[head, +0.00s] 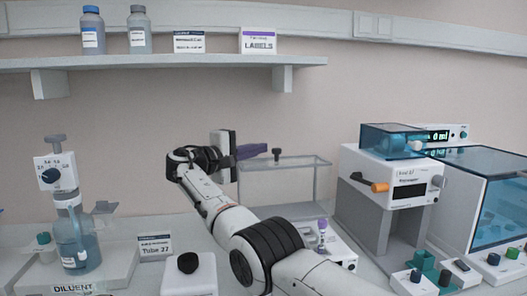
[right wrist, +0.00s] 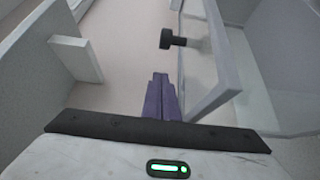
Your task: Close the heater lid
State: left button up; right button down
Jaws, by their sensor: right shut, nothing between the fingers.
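The heater lid (head: 290,188) looks like a clear panel with a pale frame, standing raised above a white unit (head: 340,248) right of centre. A black knob (head: 277,153) sits at its top edge. In the right wrist view the lid (right wrist: 208,98) slants along the right of the fingers, and the knob (right wrist: 172,40) lies ahead of the tips. My right gripper (head: 265,149) has purple fingers, shut and empty, pointing right just left of the knob. In the right wrist view the fingertips (right wrist: 160,77) appear apart from the knob. My arm hides part of the white unit. My left gripper is out of view.
A purple-capped tube (head: 322,226) stands at the white unit. A diluent bottle (head: 75,235) is at left. A shelf (head: 170,63) runs above.

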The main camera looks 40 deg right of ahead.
aim_at(263, 161)
jog(key=shift+s+a+f, duration=0.1)
jog(key=shift+s+a, duration=0.05)
jog(key=shift+s, duration=0.35)
jog(key=shift+s+a, duration=0.15)
jog(key=shift+s, duration=0.3)
jog(key=shift+s+a, duration=0.25)
jog(key=shift+s, duration=0.65)
jog(key=shift+a, duration=0.1)
